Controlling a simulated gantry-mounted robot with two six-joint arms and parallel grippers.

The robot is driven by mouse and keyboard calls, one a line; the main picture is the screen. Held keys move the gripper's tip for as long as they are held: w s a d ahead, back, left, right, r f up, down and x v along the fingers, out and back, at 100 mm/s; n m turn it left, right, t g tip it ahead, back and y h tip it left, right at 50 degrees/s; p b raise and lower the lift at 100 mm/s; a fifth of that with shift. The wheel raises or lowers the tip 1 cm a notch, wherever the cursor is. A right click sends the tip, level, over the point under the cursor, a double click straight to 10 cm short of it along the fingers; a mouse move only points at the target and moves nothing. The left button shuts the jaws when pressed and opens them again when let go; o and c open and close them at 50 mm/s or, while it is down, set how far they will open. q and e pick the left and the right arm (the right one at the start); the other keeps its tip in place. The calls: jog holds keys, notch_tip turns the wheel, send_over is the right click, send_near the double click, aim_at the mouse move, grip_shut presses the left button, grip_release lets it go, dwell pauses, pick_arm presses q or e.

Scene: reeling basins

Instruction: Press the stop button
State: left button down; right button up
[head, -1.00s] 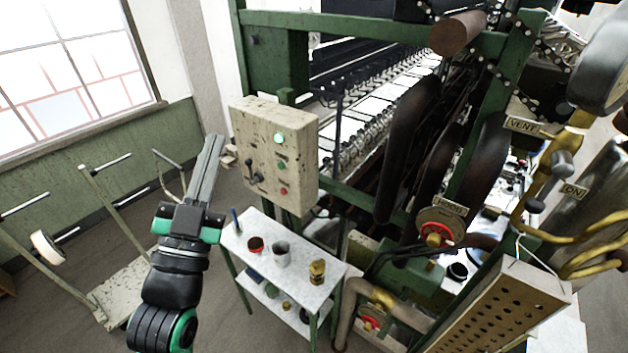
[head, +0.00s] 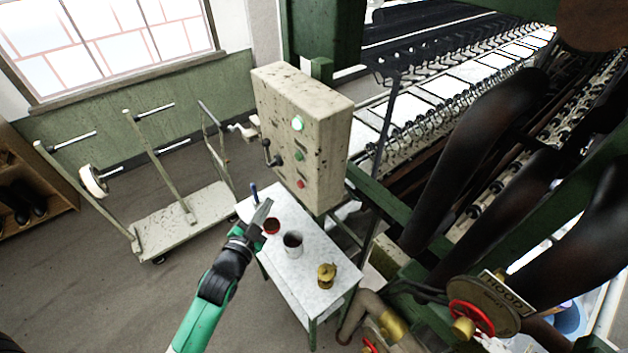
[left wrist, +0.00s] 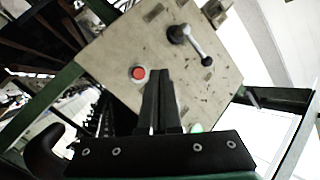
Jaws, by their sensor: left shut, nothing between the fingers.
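A speckled beige control box (head: 277,105) hangs on the machine's green frame. Its front carries a lit green lamp (head: 298,123), a green button (head: 300,156) and, lowest, a red button (head: 300,184), which I take as the stop button. My left gripper (head: 267,205) is shut and empty, below and left of the red button, and looks apart from it. In the left wrist view, the red button (left wrist: 138,73) shows just left of the shut fingertips (left wrist: 160,72). My right gripper is not in view.
A black lever (head: 271,155) sticks out of the box front. A cart (head: 185,222) stands at left.

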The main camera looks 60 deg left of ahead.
aim_at(301, 185)
pick_arm(q)
jog(key=shift+s+a+f+g, duration=0.15)
jog(key=shift+s+a+f, duration=0.1)
jog(key=shift+s, duration=0.15)
jog(key=shift+s+a+f+g, duration=0.1)
jog(key=shift+s+a+g, duration=0.1)
jog(key=shift+s, duration=0.2)
jog(key=shift+w, duration=0.15)
jog(key=w+b, duration=0.5)
jog(key=w, duration=0.3)
jog(key=shift+w+a, duration=0.2)
jog(key=shift+w, duration=0.15)
dwell(1.2)
jog(key=shift+w+b, duration=0.3)
jog(key=shift+w, duration=0.15)
